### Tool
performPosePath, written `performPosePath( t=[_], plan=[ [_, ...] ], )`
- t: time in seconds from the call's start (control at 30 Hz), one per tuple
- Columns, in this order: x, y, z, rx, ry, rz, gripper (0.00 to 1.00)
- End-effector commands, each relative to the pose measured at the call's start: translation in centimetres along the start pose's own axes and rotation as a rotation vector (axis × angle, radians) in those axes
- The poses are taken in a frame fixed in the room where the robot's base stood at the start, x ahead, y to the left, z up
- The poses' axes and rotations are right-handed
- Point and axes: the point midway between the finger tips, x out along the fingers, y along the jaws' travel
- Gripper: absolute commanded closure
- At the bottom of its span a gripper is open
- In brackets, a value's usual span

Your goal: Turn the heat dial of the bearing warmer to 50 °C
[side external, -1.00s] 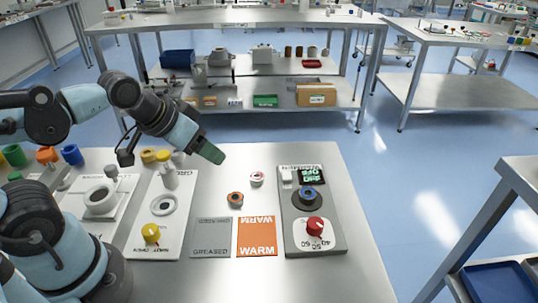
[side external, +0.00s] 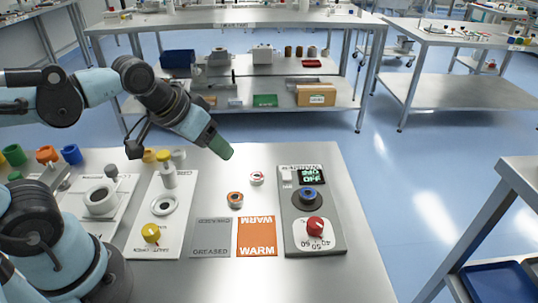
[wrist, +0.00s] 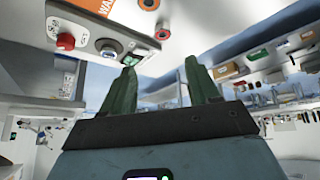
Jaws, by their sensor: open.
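The bearing warmer (side external: 300,232) is a grey box at the right of the table, with a green-lit display (side external: 311,175) at its far end. Its red heat dial (side external: 315,226) sits on a white scale plate at the near end; its exact setting is too small to read. A blue ring (side external: 308,197) sits on the warmer. The dial also shows at the upper left of the wrist view (wrist: 66,41). My gripper (side external: 226,152) has green fingers and is above the table's far edge, left of the warmer and apart from it. In the wrist view its fingers (wrist: 158,85) are spread and empty.
An orange WARM mat (side external: 257,238) and a grey GREASED mat (side external: 211,240) lie left of the warmer. An orange ring (side external: 235,199) and a red-and-white ring (side external: 257,178) stand behind them. A white plate with a yellow knob (side external: 151,233) is further left.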

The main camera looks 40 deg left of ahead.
Motion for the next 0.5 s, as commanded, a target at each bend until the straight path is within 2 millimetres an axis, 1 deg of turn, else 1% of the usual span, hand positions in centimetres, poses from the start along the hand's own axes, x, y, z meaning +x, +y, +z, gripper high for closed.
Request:
performPosePath(
  t=[0.03, 0.2, 0.37, 0.5],
  plan=[
    [-0.1, 1.0, -0.9, -0.02, -0.03, 0.012, 0.4],
    [0.1, 4.8, -3.3, -0.129, -0.157, 0.028, 0.4],
    [0.7, 8.8, -4.9, -0.225, -0.275, 0.011, 0.4],
    [1.6, 12.6, -5.8, -0.302, -0.372, -0.03, 0.4]
  ],
)
